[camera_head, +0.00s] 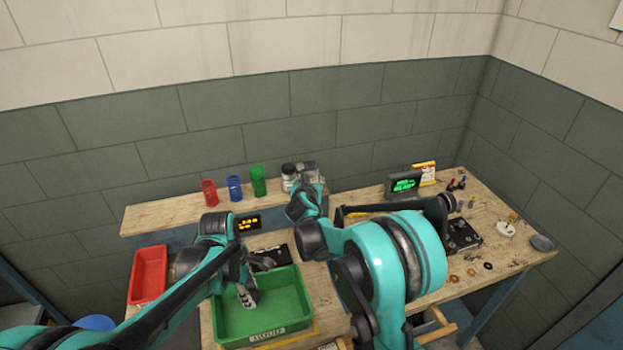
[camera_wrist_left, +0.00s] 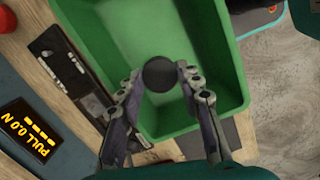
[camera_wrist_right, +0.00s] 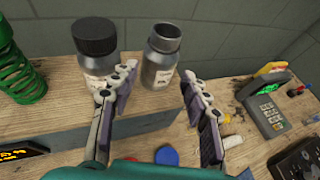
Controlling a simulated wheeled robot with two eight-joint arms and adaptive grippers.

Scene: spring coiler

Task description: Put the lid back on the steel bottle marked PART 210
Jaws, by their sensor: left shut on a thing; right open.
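My left gripper (camera_head: 249,297) is shut on a dark round lid (camera_wrist_left: 160,73) and holds it over the green tray (camera_head: 223,320). An open steel bottle (camera_wrist_right: 161,58) stands upright and lidless on the raised wooden shelf. Next to it on the left stands a similar bottle (camera_wrist_right: 97,62) with a black lid on. Both labels are too small to read. My right gripper (camera_wrist_right: 158,76) is open, its fingers pointing towards the open bottle, which shows between and beyond the fingertips. I cannot tell whether they touch it. In the head view my right arm partly hides the bottles.
Red (camera_head: 209,192), blue (camera_head: 234,188) and green (camera_head: 258,181) springs stand on the shelf left of the bottles. A red bin (camera_head: 149,272) is left of the green tray. A display (camera_head: 247,223) is below the shelf edge. A green-screen device (camera_head: 404,185) stands further right.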

